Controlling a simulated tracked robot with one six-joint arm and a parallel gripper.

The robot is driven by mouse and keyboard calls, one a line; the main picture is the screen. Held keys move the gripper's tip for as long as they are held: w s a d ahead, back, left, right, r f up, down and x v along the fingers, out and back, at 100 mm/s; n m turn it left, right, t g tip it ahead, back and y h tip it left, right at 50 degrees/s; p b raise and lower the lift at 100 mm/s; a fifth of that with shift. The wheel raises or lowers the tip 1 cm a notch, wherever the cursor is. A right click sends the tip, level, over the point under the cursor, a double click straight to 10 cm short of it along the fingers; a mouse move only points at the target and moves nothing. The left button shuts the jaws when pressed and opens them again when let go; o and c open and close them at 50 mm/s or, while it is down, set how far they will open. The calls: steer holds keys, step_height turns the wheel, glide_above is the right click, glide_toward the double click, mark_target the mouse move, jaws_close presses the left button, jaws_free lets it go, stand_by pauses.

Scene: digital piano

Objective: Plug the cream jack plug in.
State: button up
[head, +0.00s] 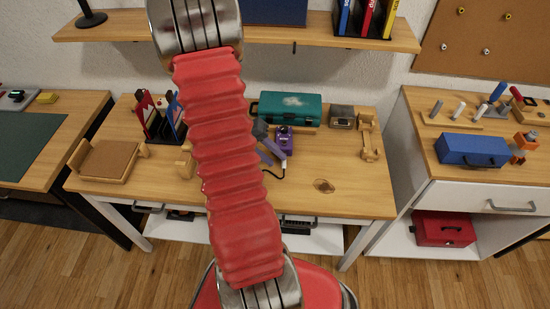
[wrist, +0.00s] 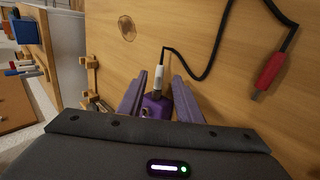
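The cream jack plug (wrist: 157,76) has a black cable at its far end. Its near end meets the top edge of a purple box (wrist: 157,104), which also shows in the head view (head: 284,136). I cannot tell how deep the plug sits in it. My gripper (wrist: 159,77) is open, with one purple finger on each side of the plug and a gap on both sides. In the head view my gripper (head: 270,150) is beside the purple box, partly behind my red arm. A red plug (wrist: 268,73) on a black cable lies apart on the wooden table.
A teal case (head: 290,107) stands at the back of the table (head: 345,200). A wooden holder (head: 369,138) stands to the right, and a wooden tray (head: 108,160) to the left. The table's front right is mostly clear.

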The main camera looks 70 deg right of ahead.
steer(key=shift+v, duration=0.95)
steer(key=shift+w+r, duration=0.1)
steer(key=shift+w, duration=0.05)
steer(key=v, duration=1.3)
steer(key=shift+r, duration=0.15)
steer(key=shift+w, duration=0.2)
